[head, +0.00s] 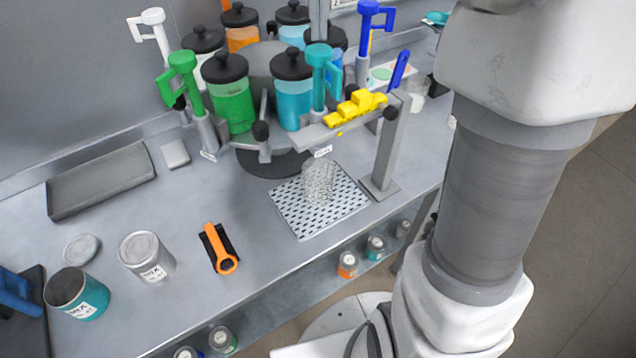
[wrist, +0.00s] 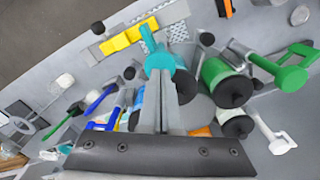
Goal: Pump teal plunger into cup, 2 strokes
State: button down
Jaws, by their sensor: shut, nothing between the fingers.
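The teal plunger (head: 319,60) stands upright at the front of the dispenser carousel, beside a jar of teal liquid (head: 293,103). A speckled grey cup (head: 318,184) stands on a perforated plate (head: 290,222) in front of and below it. In the wrist view my shut, empty gripper (wrist: 171,74) points at the teal plunger top (wrist: 164,62), overlapping it in the picture. I cannot tell whether the fingers touch it.
A grey post (head: 391,150) with a yellow stepped block (head: 355,107) stands right of the cup. Green (head: 183,63), white (head: 153,17) and blue (head: 369,10) plungers surround the carousel. An orange-handled tool (head: 221,252) and cans (head: 147,257) lie towards the front left.

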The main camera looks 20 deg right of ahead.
aim_at(319, 49)
jog(key=shift+f, duration=0.2)
dwell(0.4)
jog(key=shift+f+b, duration=2)
jog(key=shift+f, duration=0.9)
notch_tip(319, 49, up, 6)
jog(key=p, duration=0.6)
jog(key=shift+r, duration=0.15)
